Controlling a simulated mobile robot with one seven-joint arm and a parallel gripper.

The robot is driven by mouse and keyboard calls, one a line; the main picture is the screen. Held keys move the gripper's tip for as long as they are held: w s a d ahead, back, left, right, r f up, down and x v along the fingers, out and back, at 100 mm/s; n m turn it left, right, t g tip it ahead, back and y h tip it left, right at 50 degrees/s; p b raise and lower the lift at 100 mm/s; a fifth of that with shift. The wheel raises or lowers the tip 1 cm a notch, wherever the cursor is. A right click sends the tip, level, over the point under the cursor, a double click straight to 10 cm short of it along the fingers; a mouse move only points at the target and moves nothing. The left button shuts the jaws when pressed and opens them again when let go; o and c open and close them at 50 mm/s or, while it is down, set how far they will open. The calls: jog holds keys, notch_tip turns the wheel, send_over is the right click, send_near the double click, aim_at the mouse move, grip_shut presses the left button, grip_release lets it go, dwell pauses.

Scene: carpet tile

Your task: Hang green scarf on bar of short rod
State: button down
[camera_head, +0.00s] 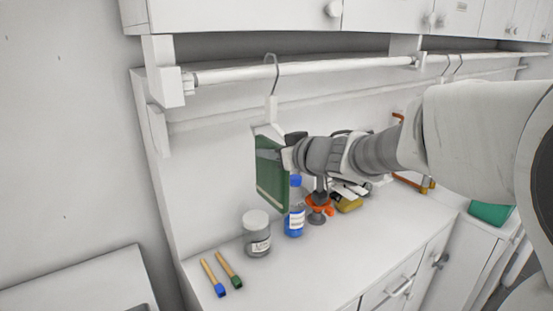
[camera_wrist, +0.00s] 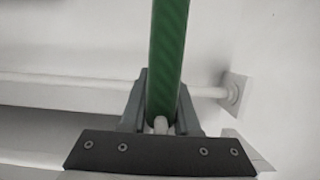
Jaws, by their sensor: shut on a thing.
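The green scarf (camera_head: 271,178) hangs folded on a white hanger with a grey hook (camera_head: 272,62). In the head view the hook's curve overlaps the short rod's bar (camera_head: 340,66) near its left end, with its top just above the bar; I cannot tell whether it rests on it. My gripper (camera_head: 291,146) is shut on the hanger with the scarf at its right side, below the bar. In the wrist view the scarf (camera_wrist: 169,60) stands edge-on between the fingers of my gripper (camera_wrist: 163,112), and the bar (camera_wrist: 70,82) passes behind it.
Cabinets (camera_head: 240,14) sit close above the bar. A second rod (camera_head: 485,57) with hooks is at right.

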jog(key=w+a, duration=0.2)
jog(key=shift+w+b, duration=0.35)
jog(key=shift+w+f+b, duration=0.15)
jog(key=shift+f+b, duration=0.5)
jog(key=shift+f, duration=0.35)
jog(key=c, duration=0.6)
grip_release()
jog(key=shift+o, duration=0.2)
